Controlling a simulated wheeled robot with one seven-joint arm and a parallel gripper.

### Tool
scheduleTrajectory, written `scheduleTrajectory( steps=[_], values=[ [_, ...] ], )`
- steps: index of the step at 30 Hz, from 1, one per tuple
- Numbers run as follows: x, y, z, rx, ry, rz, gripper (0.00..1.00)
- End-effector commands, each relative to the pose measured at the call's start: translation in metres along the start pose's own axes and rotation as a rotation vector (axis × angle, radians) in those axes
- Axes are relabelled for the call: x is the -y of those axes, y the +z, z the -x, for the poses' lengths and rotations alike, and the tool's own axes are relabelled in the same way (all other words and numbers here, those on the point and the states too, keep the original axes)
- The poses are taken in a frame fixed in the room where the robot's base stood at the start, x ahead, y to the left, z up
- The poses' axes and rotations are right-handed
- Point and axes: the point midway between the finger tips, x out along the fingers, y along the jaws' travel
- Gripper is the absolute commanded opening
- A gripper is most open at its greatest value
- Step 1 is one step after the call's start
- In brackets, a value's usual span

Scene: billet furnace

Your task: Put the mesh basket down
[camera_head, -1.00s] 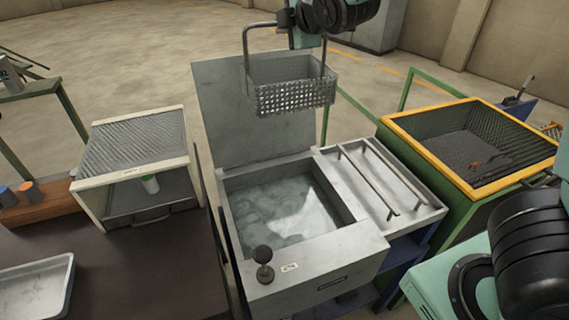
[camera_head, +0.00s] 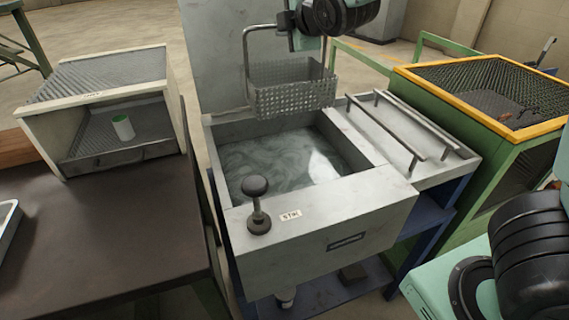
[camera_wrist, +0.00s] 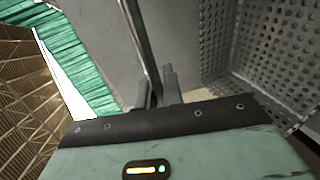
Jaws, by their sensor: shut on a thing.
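The mesh basket (camera_head: 292,92) is a grey perforated metal box with a tall wire handle (camera_head: 247,65). It hangs upright in the head view, in front of the raised lid and overlapping the back of the tank. My gripper (camera_head: 291,40) is shut on the top of the handle. In the wrist view, the fingers (camera_wrist: 158,90) close around the handle rod, and the basket's perforated wall (camera_wrist: 270,45) fills the upper right. The basket's underside is hidden, and its exact height above the tank cannot be told.
An open tank (camera_head: 330,215) of cloudy liquid has a black knob (camera_head: 257,200) in front. A side shelf with two raised rails (camera_head: 392,125) adjoins its right. A yellow-rimmed mesh bin (camera_head: 450,85) stands beyond. At left, a metal hood (camera_head: 90,95) on a dark table covers a white-green cup (camera_head: 122,127).

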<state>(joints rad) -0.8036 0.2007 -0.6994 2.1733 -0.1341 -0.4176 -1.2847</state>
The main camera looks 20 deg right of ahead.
Motion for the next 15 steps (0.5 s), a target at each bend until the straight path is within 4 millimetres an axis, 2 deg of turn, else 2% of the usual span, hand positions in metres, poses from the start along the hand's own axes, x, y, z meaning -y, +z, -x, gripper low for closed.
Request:
scheduleTrajectory(
  steps=[5, 7, 15],
  values=[
    [0.014, 0.001, -0.005, 0.001, 0.0, 0.001, 0.0],
    [0.026, 0.001, -0.01, 0.002, -0.003, 0.003, 0.0],
    [0.09, 0.005, -0.032, 0.003, -0.004, 0.003, 0.0]
  ],
)
